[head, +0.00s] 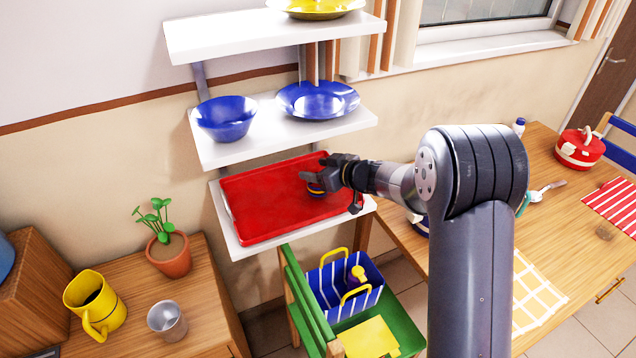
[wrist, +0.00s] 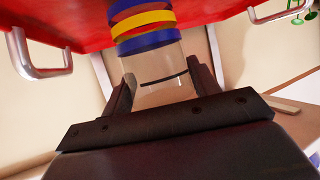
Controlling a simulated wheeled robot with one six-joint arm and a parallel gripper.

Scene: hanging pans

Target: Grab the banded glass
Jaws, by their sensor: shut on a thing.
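The banded end overlaps the red tray (wrist: 225,14) in that view. In the head view my gripper (head: 310,182) is over the right part of the red tray (head: 262,200), and it hides most of the glass. Only a small blue and yellow piece of the glass (head: 316,191) shows below the jaws. I cannot tell whether the glass touches the tray.
A white shelf above holds a blue bowl (head: 225,118) and a blue plate (head: 318,100). A green chair (head: 310,310) with a striped basket (head: 345,289) stands below. A potted plant (head: 168,250), yellow watering can (head: 95,304) and metal cup (head: 167,320) stand at lower left.

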